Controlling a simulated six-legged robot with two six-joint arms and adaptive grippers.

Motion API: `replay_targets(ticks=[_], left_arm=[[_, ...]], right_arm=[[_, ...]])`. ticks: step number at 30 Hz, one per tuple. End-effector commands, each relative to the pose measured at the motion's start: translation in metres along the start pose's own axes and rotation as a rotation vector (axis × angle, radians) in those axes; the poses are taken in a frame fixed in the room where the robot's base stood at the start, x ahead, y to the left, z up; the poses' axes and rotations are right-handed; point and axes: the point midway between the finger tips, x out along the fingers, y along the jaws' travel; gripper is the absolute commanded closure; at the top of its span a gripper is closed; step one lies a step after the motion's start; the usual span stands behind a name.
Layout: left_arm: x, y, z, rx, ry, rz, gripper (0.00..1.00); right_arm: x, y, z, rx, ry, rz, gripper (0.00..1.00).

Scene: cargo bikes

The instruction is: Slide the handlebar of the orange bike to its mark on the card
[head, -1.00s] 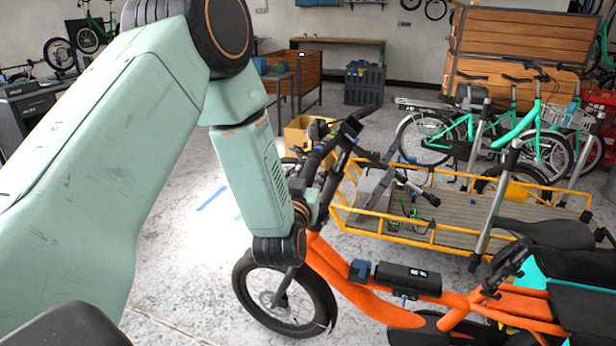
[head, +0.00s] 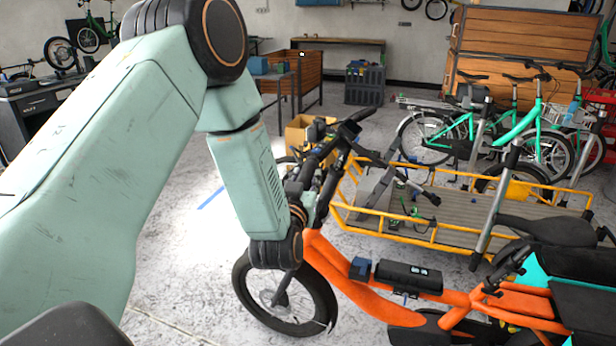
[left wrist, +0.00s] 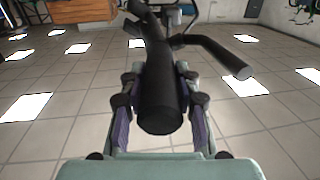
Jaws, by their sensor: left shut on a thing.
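The orange bike (head: 345,283) stands at the lower right, its front wheel (head: 284,305) on the pale floor. Its black handlebar (head: 345,128) rises above the orange frame, partly hidden by my left arm. In the left wrist view, a black handlebar grip (left wrist: 160,105) lies lengthwise between the fingers of my left gripper (left wrist: 158,84), which is shut on it. In the head view the fingers are mostly hidden behind my forearm. I cannot make out the card or its mark. My right gripper is not in view.
An orange-railed cargo bed (head: 440,238) is close behind the bike. Green bikes (head: 520,130) stand at the back right. A cardboard box (head: 300,132) and a dark crate (head: 364,84) are farther back. The floor left of the front wheel is clear, with a blue stripe.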

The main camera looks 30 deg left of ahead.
Motion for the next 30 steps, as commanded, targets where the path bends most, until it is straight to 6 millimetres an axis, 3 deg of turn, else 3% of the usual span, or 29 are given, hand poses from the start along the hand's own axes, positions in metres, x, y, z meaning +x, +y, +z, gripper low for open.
replay_targets(ticks=[1,3,11,12,20,30], left_arm=[[-0.001,-0.0033,0.0136,0.001,-0.011,-0.003,1.0],[-0.0009,-0.0048,0.0176,0.001,-0.011,-0.002,1.0],[-0.0008,-0.0046,0.016,0.002,-0.011,-0.001,1.0],[-0.0008,-0.0046,0.0158,0.001,-0.01,-0.001,0.67],[-0.0005,-0.0043,0.0148,0.001,-0.007,-0.001,0.45],[-0.0031,-0.0042,0.0144,0.001,-0.006,0.0,0.45]], right_arm=[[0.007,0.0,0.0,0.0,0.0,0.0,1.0],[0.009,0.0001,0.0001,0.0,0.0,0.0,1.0],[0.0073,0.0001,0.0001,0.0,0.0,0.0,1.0],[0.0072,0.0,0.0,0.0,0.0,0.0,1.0],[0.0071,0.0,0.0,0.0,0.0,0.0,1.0],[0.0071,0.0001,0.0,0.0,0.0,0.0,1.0]])
